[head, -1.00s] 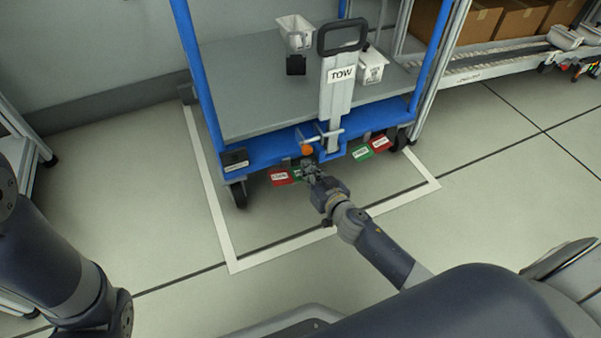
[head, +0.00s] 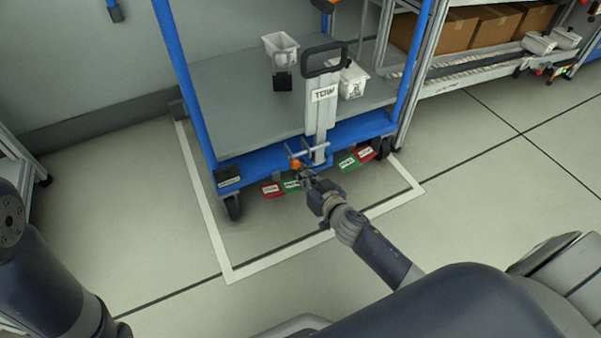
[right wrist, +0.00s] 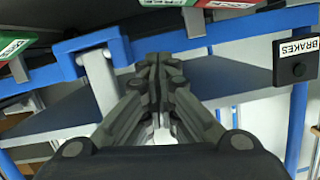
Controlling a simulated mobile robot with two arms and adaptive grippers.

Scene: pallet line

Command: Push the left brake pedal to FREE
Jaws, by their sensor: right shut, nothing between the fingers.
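The left brake pedal is under the front edge of the blue cart, with a red plate (head: 272,189) and a green plate (head: 292,186); the lettering is too small to read. It shows at the top of the right wrist view (right wrist: 222,4), partly cut off. The right pedal has a green plate (head: 347,163) and a red plate (head: 367,153). My right gripper (head: 304,174) is shut and empty, just right of the left pedal's green plate, by the orange knob (head: 295,163). Its closed fingers (right wrist: 156,75) fill the wrist view's middle. I cannot tell whether they touch the pedal. My left gripper is out of view.
The cart carries a TOW handle (head: 321,105) and two white bins (head: 281,47) (head: 352,80). A black BRAKES box (right wrist: 296,58) sits at its front corner. A shelf with cardboard boxes (head: 451,31) stands at the right. The floor in front is clear.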

